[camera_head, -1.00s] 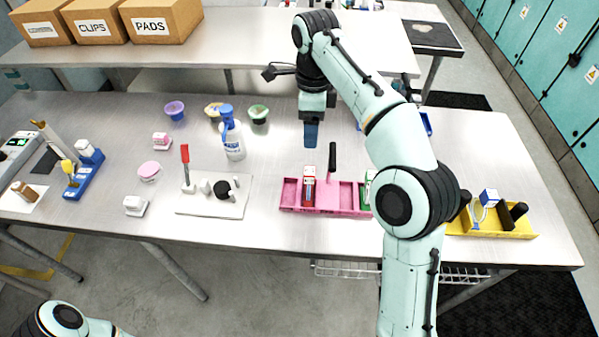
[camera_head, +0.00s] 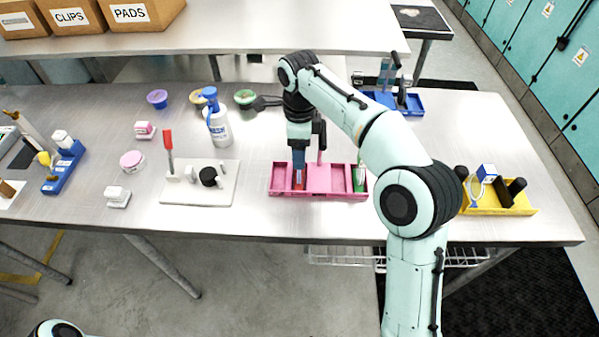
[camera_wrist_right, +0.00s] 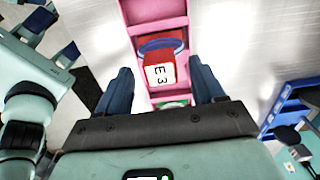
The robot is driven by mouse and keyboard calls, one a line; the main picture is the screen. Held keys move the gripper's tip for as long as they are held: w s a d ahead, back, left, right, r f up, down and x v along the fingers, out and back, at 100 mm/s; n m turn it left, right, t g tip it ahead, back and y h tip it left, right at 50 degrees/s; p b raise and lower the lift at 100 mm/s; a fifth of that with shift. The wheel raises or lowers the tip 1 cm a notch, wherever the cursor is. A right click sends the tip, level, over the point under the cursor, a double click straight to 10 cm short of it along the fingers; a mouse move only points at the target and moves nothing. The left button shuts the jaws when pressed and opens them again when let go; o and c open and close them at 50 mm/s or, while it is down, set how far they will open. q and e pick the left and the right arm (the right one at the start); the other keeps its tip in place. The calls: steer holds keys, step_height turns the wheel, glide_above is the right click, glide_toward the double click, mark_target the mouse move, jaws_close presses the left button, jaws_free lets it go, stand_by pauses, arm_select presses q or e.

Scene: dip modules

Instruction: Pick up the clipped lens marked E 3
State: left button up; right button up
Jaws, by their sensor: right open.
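The clipped lens marked E 3 (camera_wrist_right: 160,73) has a white marked face, a red body and a blue rounded part in the right wrist view. It stands in the left part of the pink tray (camera_head: 332,182), where its red side (camera_head: 299,181) shows below my gripper in the head view. My right gripper (camera_wrist_right: 161,88) is open over the tray, with its blue fingers on either side of the lens in the right wrist view. I cannot tell whether they touch it. In the head view, the fingers (camera_head: 298,160) hide the lens's upper part. My left gripper is not in view.
A green and white piece (camera_head: 359,177) sits in the tray's right end. A white board with a red-handled post (camera_head: 169,150) is to the left. A yellow tray (camera_head: 500,209) stands right, a blue tray (camera_head: 412,97) behind. The table's front strip is clear.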

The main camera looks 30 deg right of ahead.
jaws_close()
